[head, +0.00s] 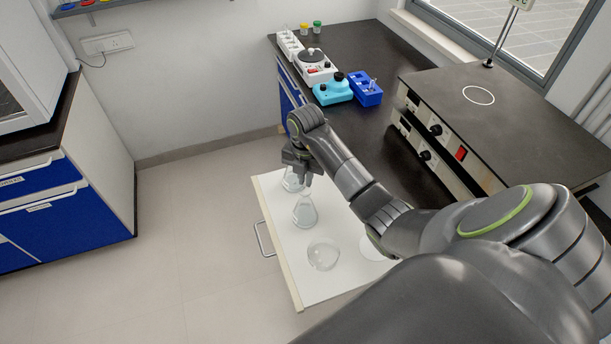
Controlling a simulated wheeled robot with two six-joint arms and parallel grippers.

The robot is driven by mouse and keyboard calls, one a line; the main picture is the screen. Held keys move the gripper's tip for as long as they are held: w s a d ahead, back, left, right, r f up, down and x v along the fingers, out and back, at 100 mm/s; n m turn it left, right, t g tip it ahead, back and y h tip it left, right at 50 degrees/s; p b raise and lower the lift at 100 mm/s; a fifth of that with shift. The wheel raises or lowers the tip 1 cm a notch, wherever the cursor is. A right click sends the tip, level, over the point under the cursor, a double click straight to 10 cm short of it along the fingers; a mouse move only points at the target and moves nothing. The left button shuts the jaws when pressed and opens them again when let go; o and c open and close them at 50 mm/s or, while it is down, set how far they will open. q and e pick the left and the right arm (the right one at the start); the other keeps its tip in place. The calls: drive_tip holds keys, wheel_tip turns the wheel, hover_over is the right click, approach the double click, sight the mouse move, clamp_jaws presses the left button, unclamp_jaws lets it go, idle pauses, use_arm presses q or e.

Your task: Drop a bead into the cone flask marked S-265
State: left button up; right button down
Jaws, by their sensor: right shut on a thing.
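My right gripper (303,172) is over the open white drawer and is shut at the neck of a clear cone flask (305,214). The flask is upright; I cannot tell whether its base touches the drawer floor. A second clear glass vessel (291,183) stands just behind it, partly hidden by the gripper. No marking S-265 can be read on either. No bead can be made out. My left gripper is out of view.
The open drawer (288,272) also holds a round glass vessel (323,256). On the dark bench stand a white stirrer (317,70), a cyan device (333,92), a blue rack (367,92) and two small capped jars (317,27). A large dark-topped unit (530,105) stands right. Floor left is clear.

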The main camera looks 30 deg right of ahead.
idle(0.6)
drive_tip(key=c, duration=1.5)
unclamp_jaws()
drive_tip(key=shift+o, duration=0.2)
